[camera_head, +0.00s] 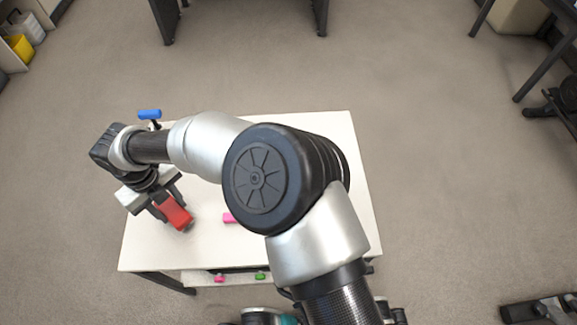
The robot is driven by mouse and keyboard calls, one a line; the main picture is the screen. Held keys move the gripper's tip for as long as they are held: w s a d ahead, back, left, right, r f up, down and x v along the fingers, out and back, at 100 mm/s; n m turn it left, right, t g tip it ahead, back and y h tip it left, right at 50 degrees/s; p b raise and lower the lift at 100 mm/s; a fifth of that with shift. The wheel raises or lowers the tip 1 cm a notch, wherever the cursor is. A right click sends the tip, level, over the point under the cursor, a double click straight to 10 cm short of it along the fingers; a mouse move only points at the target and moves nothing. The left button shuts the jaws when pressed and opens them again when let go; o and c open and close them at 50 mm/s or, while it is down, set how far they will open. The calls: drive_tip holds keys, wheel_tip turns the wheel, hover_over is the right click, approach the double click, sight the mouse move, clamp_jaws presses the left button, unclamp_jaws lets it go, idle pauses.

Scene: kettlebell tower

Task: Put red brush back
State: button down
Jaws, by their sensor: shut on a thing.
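My gripper (168,202) hangs over the left part of the white table (205,252), shut on the red brush (175,213). Only a red block-like part of the brush shows; the rest is hidden by the fingers or by the angle. I cannot tell whether the brush touches the tabletop.
A blue-topped thing (150,114) stands at the table's back left, close to my arm. A pink thing (229,217) lies near the table's middle, partly hidden by my arm. Small pink (219,278) and green (260,276) things show below the front edge. Open floor surrounds the table.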

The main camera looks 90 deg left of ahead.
drive_tip(key=shift+f+b, duration=0.45)
drive_tip(key=shift+f, duration=0.15)
drive_tip(key=c, duration=0.9)
unclamp_jaws()
drive_tip(key=c, duration=0.4)
drive_tip(key=shift+r, duration=0.15)
wheel_tip(320, 180, up, 9)
drive_tip(key=p, duration=0.5)
